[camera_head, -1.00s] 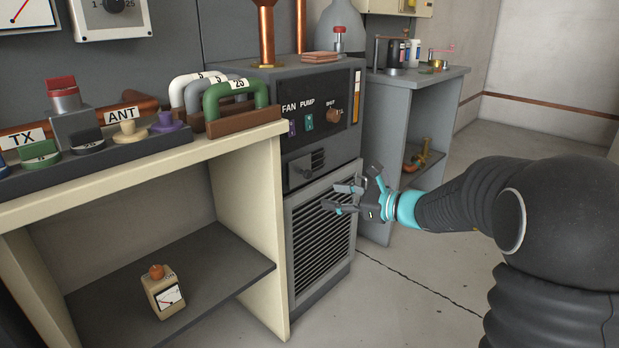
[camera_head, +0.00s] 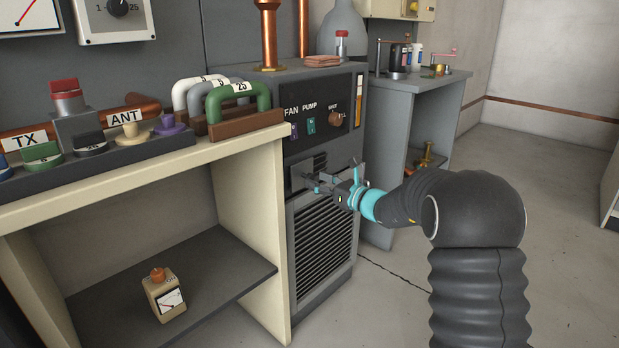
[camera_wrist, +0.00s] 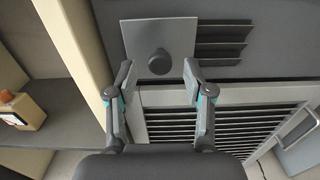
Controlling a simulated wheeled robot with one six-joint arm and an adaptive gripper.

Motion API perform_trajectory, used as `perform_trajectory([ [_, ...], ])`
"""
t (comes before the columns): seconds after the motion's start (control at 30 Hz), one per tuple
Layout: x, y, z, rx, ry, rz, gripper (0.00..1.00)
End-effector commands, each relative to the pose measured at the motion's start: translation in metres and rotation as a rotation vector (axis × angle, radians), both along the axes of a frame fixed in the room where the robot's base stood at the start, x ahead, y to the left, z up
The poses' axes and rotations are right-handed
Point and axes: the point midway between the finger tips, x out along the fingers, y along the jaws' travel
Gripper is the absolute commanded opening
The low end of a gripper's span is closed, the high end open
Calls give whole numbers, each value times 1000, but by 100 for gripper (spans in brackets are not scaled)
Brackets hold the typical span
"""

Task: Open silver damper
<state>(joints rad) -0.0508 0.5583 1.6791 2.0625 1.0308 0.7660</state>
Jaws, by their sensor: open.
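The silver damper (camera_wrist: 160,35) is a flat grey plate with a round dark knob (camera_wrist: 160,61) near its lower edge. It covers the left part of a set of dark slots (camera_wrist: 222,38), whose right part is bare. In the head view the damper (camera_head: 297,168) is on the front of the grey cabinet, below the fan and pump controls and partly behind my fingers. My gripper (camera_wrist: 157,76) is open, with one finger on each side of the knob and visible gaps. In the head view my gripper (camera_head: 312,181) is close in front of the damper.
A louvred grille (camera_head: 322,235) lies just below the damper. A cream bench (camera_head: 250,215) juts out on the left, with green, grey and white handles on top. A grey side table (camera_head: 385,150) stands to the right. The floor on the right is clear.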

Motion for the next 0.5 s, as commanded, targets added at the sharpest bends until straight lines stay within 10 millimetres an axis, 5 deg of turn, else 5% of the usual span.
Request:
perform_trajectory([
  [0.2,17,23,0,-1,0,1,52],
  [0.5,23,30,0,0,0,0,52],
])
